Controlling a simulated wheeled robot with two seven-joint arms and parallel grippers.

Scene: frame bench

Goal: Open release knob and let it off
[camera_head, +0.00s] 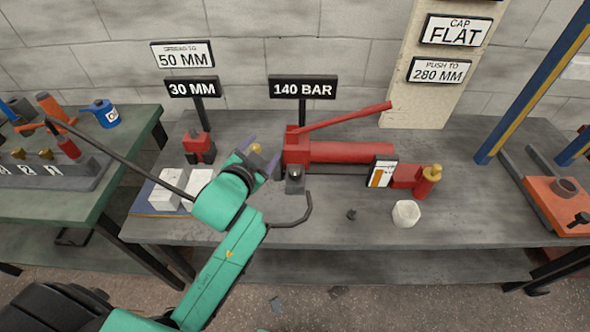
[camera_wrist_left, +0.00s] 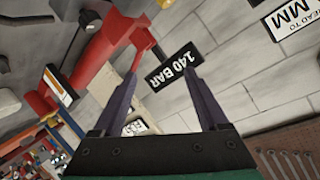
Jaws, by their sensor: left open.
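A red hand pump (camera_head: 350,152) with a long raised red lever (camera_head: 345,117) stands on the grey bench; it also shows in the left wrist view (camera_wrist_left: 103,45). A small grey block with a dark rounded top (camera_head: 295,180) stands at its left front end; I cannot tell for sure whether this is the release knob. My left gripper (camera_head: 262,157) is open, just left of the pump's end. A brass-coloured piece (camera_head: 256,148) shows by its purple fingers; I cannot tell whether it is between or behind them. In the left wrist view the gap between the fingers (camera_wrist_left: 164,82) looks empty.
A 140 BAR sign (camera_head: 303,88) stands behind the pump. White blocks (camera_head: 168,190) lie left. A dark hooked rod reaches over the front. The bench's front middle is mostly clear.

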